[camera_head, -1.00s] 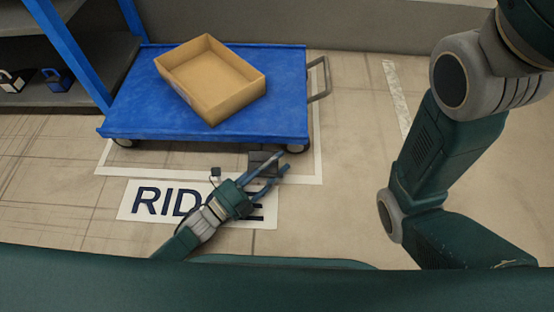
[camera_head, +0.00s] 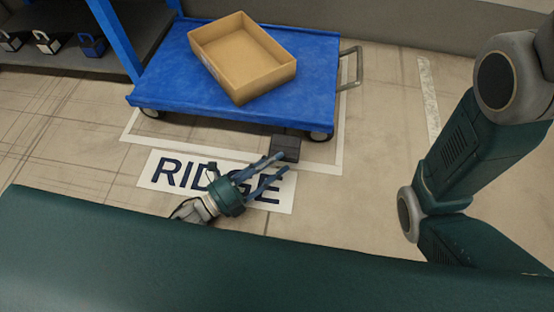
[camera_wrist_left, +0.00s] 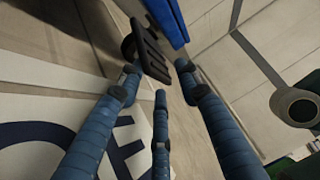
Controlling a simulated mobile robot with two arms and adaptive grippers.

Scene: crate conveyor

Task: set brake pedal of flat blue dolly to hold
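The flat blue dolly (camera_head: 165,85) stands on the floor inside a pale painted outline. Its dark brake pedal (camera_head: 285,147) sticks out at the near edge, by the right near wheel. In the left wrist view the pedal (camera_wrist_left: 150,50) is a ribbed dark plate just beyond the fingertips, beside the dolly's blue edge (camera_wrist_left: 168,18). My left gripper (camera_head: 279,164) is open and empty, with its blue fingers spread, low over the floor sign and just in front of the pedal. Contact with the pedal cannot be told. My right gripper is out of view.
An open cardboard box (camera_head: 240,93) rests on the dolly. A grey handle (camera_head: 351,68) stands at its right end. A floor sign reading RIDGE (camera_head: 160,178) lies in front. A shelf with padlock-like items (camera_head: 92,45) is at the left. Floor right of the dolly is clear.

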